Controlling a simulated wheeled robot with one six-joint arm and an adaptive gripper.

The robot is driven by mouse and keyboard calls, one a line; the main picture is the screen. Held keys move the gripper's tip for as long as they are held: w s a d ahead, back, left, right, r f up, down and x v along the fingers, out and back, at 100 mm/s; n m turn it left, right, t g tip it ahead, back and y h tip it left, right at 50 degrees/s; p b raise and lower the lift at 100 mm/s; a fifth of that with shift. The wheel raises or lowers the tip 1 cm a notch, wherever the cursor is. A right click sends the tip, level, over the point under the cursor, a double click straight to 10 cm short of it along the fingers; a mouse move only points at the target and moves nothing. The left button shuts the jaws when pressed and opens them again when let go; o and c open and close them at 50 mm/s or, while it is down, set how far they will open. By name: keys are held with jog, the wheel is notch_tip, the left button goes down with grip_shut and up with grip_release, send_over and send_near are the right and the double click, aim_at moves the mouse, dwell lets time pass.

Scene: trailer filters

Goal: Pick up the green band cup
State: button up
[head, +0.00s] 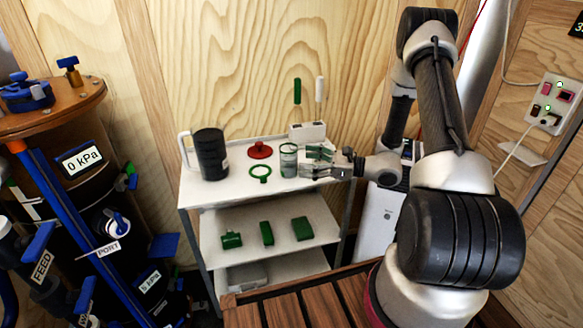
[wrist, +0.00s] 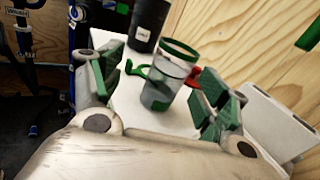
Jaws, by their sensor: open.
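The green band cup (head: 288,160) is a clear cup with a green rim, standing upright on the top shelf of a white cart. In the wrist view the cup (wrist: 165,80) stands between the two green-padded fingers, with gaps on both sides. My gripper (head: 306,163) is open and comes in from the right, close beside the cup. In the wrist view the gripper (wrist: 155,95) has nothing clamped in it. Part of the cup's far side is hidden.
On the cart's top shelf (head: 222,190) are a black pitcher (head: 210,155), a red item (head: 260,150), a green ring (head: 260,173) and a white holder (head: 307,131) with upright handles. Green items (head: 303,229) lie on the lower shelf. A wooden wall stands behind.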

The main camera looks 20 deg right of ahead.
aim_at(289, 161)
jog(key=shift+w+d+f+m+t, duration=0.2)
jog(key=shift+d+f+m+t, duration=0.1)
jog(key=shift+f+m+t, duration=0.25)
jog(key=shift+w+d+f+m+t, duration=0.15)
jog(key=shift+d+f+m+t, duration=0.15)
jog(key=shift+f, duration=0.4)
jog(key=shift+w+a+f+h, duration=0.1)
jog(key=shift+w+a+h, duration=0.1)
jog(key=shift+a+h, duration=0.1)
jog(key=x, duration=0.7)
jog(key=c, duration=1.2)
